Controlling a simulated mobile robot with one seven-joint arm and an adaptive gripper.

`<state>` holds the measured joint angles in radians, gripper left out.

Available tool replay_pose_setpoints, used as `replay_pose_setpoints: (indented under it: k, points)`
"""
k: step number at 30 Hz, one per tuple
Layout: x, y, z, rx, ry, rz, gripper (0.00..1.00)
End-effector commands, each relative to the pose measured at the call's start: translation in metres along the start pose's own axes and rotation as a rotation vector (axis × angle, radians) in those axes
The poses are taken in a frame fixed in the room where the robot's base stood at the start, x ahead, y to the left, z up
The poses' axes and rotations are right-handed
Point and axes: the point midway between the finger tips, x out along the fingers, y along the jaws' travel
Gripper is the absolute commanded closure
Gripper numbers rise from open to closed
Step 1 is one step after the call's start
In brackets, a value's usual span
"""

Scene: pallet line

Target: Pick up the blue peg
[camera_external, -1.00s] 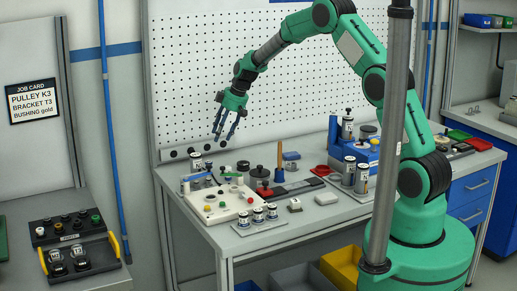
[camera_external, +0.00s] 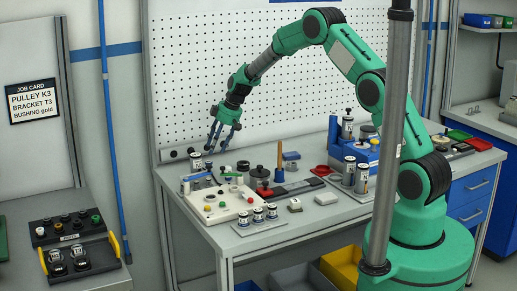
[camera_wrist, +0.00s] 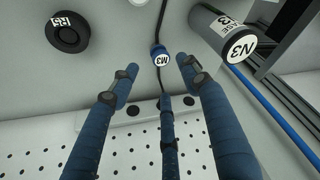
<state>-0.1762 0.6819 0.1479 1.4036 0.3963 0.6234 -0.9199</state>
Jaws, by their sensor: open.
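In the wrist view a small blue piece with a white round end marked M3 (camera_wrist: 160,57) lies on the bench between and beyond my fingertips. It looks like the blue peg, and a dark cable runs from it. My gripper (camera_wrist: 160,78) is open, with blue fingers spread around the line to this piece and apparently not touching it. In the external view my gripper (camera_external: 216,150) points down over the back left of the workbench. I cannot clearly make out the peg there.
A grey cylinder marked N3 (camera_wrist: 225,35) stands close to the right finger in the wrist view. A black round part (camera_wrist: 68,32) lies at upper left. A white panel (camera_external: 222,202) with buttons stands in front, and the pegboard (camera_external: 185,95) rises behind.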

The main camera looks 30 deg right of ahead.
Motion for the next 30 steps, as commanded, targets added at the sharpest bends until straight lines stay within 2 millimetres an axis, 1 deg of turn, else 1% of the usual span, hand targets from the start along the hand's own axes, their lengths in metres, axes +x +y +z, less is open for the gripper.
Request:
replay_pose_setpoints:
  k: [1, 7, 12, 23, 26, 30]
  points:
    - [0.010, 0.000, 0.001, 0.000, -0.001, -0.001, 0.53]
    - [0.031, 0.000, 0.000, -0.001, 0.000, 0.000, 0.53]
    - [0.036, 0.000, -0.001, -0.001, 0.001, 0.001, 0.53]
    - [0.038, 0.000, 0.000, 0.000, 0.000, 0.000, 0.53]
    - [0.044, -0.001, 0.001, 0.000, 0.000, 0.000, 0.53]
    - [0.058, -0.003, 0.002, 0.000, -0.001, -0.001, 0.53]
